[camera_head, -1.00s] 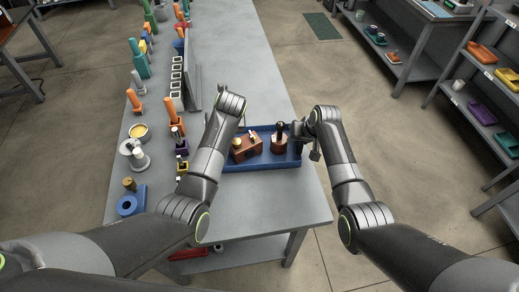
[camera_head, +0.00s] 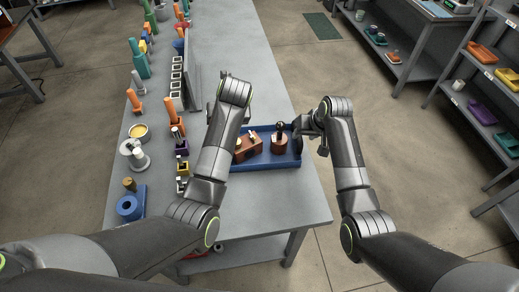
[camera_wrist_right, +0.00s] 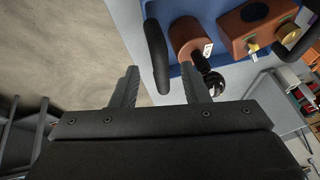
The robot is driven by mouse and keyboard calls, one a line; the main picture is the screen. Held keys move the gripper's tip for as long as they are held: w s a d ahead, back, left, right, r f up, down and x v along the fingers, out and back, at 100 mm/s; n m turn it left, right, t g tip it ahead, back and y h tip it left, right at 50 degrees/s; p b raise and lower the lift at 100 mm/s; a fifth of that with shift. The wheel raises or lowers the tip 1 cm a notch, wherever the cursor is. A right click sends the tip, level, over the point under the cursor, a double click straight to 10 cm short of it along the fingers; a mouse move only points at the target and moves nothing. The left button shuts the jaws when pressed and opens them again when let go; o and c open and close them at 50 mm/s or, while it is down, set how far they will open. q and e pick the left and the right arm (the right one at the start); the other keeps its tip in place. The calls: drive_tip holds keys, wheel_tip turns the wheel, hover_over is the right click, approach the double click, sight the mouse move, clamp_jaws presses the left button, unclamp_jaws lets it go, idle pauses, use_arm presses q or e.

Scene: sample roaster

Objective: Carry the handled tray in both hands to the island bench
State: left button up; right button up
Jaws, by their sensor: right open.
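The blue tray (camera_head: 288,163) lies on the end of the grey bench, with a brown block (camera_head: 248,148) and a brown cylinder with a dark knob (camera_head: 279,146) in it. In the right wrist view, the tray (camera_wrist_right: 188,12) has a black handle (camera_wrist_right: 155,57) at its near end. My right gripper (camera_head: 304,128) is at the tray's right end, open. In the right wrist view its fingers (camera_wrist_right: 160,85) point towards the handle, with no grip on it. My left arm reaches over the tray's left end; its own links hide its fingers and the left handle.
The grey bench (camera_head: 265,215) has a row of tools, bottles and holders along its left side, including a blue ring block (camera_head: 130,205) and a yellow-filled bowl (camera_head: 139,131). Shelves (camera_head: 490,110) stand at right. Open floor (camera_head: 380,130) lies between.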

drive_tip(key=v, duration=0.6)
drive_tip(key=shift+r, duration=0.35)
drive_tip(key=shift+s+d, duration=0.1)
drive_tip(key=shift+s, duration=0.05)
